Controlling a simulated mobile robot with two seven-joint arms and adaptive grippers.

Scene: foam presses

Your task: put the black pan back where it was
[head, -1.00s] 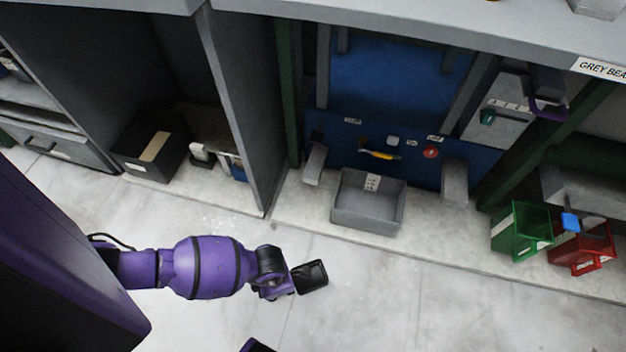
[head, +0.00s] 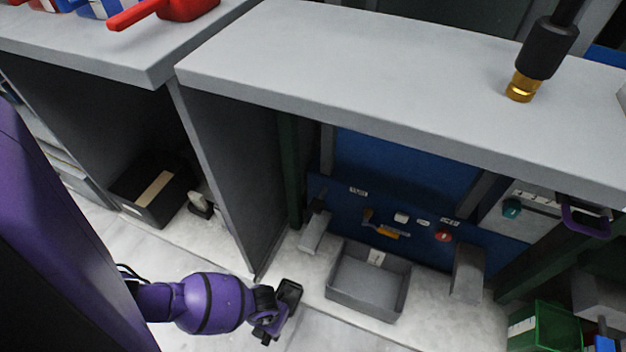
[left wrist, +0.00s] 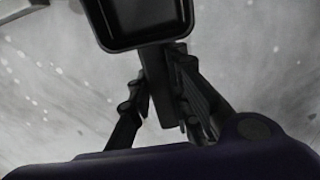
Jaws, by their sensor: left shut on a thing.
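The black pan (head: 291,291) is in my left gripper (head: 272,322) at the bottom of the head view, out over the floor in front of the cabinets. In the left wrist view the pan (left wrist: 145,18) is at the top, cut off by the frame edge, with its hollow side showing. My left gripper (left wrist: 165,105) is shut on the pan's short dark handle (left wrist: 157,85). My right gripper is not in view.
A grey bench top (head: 400,95) spans above, with a black and brass nozzle hanging over it. Below are a grey bin (head: 368,287), a black box (head: 150,192) and a green bin (head: 545,328). A red pan (head: 185,8) lies on the upper left counter.

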